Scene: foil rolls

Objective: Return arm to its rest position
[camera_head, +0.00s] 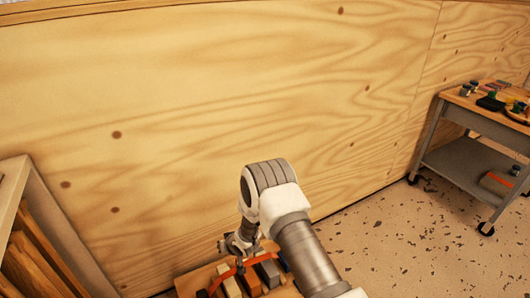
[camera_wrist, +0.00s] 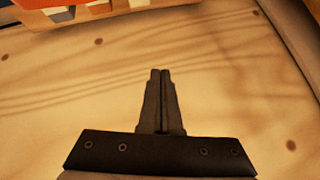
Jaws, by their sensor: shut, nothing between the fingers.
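My gripper (camera_wrist: 160,72) is shut, its two dark fingers pressed together with nothing between them in the wrist view. Pale wood panelling fills most of the view beyond the fingertips. In the head view my white and grey arm reaches up from the lower right and bends over at the centre. My gripper (camera_head: 237,243) hangs at the arm's far end, in front of the wood wall and close to a tray of blocks. Its fingertips are hard to make out there. No foil roll can be told for sure in either view.
A wooden tray (camera_head: 187,284) with several blocks and an orange curved strip lies below my gripper. A plywood wall (camera_head: 230,90) stands behind. A wheeled cart (camera_head: 470,117) with small items is at right. A wooden frame (camera_head: 50,235) is at left. Speckled floor (camera_head: 410,245) lies open at lower right.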

